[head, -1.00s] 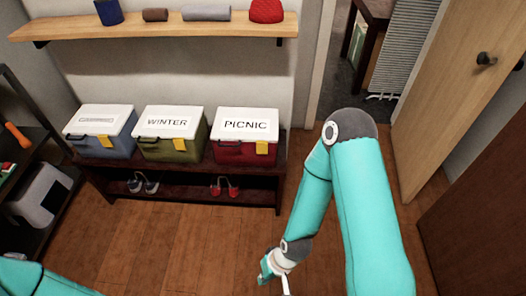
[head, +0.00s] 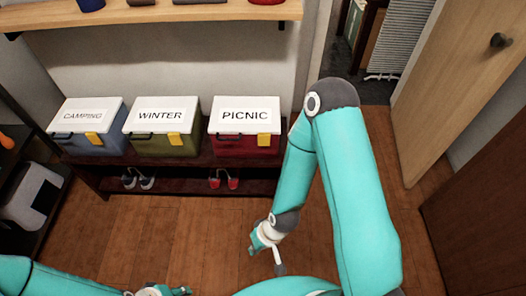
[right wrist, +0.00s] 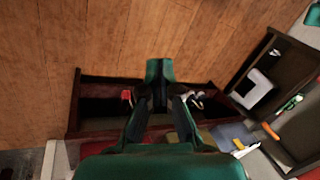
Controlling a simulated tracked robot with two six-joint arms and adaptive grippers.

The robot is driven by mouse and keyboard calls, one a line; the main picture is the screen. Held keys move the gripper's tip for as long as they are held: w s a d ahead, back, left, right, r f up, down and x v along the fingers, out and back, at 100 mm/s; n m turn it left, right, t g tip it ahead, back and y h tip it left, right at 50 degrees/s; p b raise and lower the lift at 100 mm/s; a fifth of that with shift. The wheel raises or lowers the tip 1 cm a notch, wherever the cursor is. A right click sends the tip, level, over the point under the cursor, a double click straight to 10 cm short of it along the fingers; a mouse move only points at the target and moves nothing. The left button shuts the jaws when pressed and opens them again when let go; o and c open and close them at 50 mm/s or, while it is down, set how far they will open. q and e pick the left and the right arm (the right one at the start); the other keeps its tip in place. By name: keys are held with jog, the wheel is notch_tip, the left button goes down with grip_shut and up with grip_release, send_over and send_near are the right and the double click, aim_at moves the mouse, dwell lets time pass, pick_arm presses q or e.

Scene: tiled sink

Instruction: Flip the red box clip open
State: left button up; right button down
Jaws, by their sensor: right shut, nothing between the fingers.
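The red box (head: 225,147) has a white lid (head: 245,117) labelled PICNIC and stands at the right end of a dark bench. Its yellow clip (head: 264,141) hangs over the front, right of the middle, and looks closed down. My right gripper (head: 254,250) is in front of and below the red box, well apart from it. In the right wrist view its fingers (right wrist: 158,72) are shut and empty, and the clip cannot be made out there. My left gripper (head: 165,291) shows only partly at the bottom edge; its fingers are unclear.
A green WINTER box (head: 165,147) and a blue CAMPING box (head: 75,143) stand left of the red box on the bench (head: 185,161). A wooden shelf (head: 165,15) is above. Shoes (head: 222,180) sit below. Wooden floor (head: 190,230) in front is clear. A door (head: 450,90) stands right.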

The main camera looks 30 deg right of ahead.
jog(key=w+d+f+n+t+h+b, duration=0.2)
jog(key=w+d+f+n+t+b, duration=0.25)
jog(key=w+b, duration=0.55)
jog(key=w+d+f+n+t+h+b, duration=0.3)
jog(key=w+f+t+b, duration=0.25)
jog(key=w+b, duration=0.5)
jog(key=w+d+r+n+t+h+b, duration=0.1)
jog(key=d+r+n+t+h+b, duration=0.2)
jog(key=b, duration=1.5)
jog(key=d+n+t+h, duration=0.1)
jog(key=d+n+h, duration=0.2)
jog(key=d+h, duration=0.2)
jog(key=shift+w+d+r+b, duration=0.2)
jog(key=shift+w+b, duration=0.1)
jog(key=shift+w, duration=0.1)
